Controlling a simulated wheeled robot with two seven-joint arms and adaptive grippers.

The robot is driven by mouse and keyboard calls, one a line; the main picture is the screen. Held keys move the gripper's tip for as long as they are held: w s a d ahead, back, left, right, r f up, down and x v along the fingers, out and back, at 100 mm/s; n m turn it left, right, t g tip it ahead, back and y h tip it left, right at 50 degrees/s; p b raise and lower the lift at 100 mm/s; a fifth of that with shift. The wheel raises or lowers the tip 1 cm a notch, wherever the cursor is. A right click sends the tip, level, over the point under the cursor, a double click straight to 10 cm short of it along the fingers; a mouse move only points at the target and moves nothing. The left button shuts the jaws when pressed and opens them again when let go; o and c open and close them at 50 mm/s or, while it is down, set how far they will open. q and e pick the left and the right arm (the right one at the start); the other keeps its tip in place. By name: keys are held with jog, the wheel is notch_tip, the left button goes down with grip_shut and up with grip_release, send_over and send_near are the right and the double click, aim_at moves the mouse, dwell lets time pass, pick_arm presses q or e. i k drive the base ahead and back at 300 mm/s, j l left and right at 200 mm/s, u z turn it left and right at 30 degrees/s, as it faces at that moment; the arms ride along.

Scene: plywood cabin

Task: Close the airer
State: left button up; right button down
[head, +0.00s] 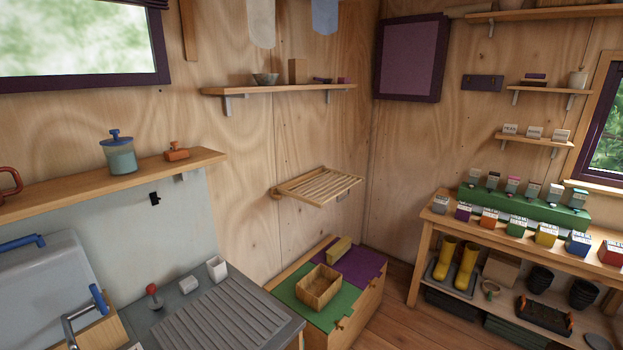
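The airer (318,187) is a slatted wooden rack on the plywood wall, right of the middle in the head view. It is folded down and sticks out from the wall at roughly a level angle, with nothing on its slats. Neither of my grippers shows in the head view.
Below the airer stands a low wooden chest (360,300) with an open wooden box (319,288) on its lid. A shelf (280,90) with a bowl is above. A grey draining counter (215,318) is at front left, a loaded bench (430,215) at right.

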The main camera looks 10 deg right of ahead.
aim_at(317, 204)
jog(key=i+l+z, duration=0.1)
jog(key=i+l, duration=0.2)
jog(key=i+l+z, duration=0.1)
jog(key=i, duration=0.4)
jog(key=l, duration=0.1)
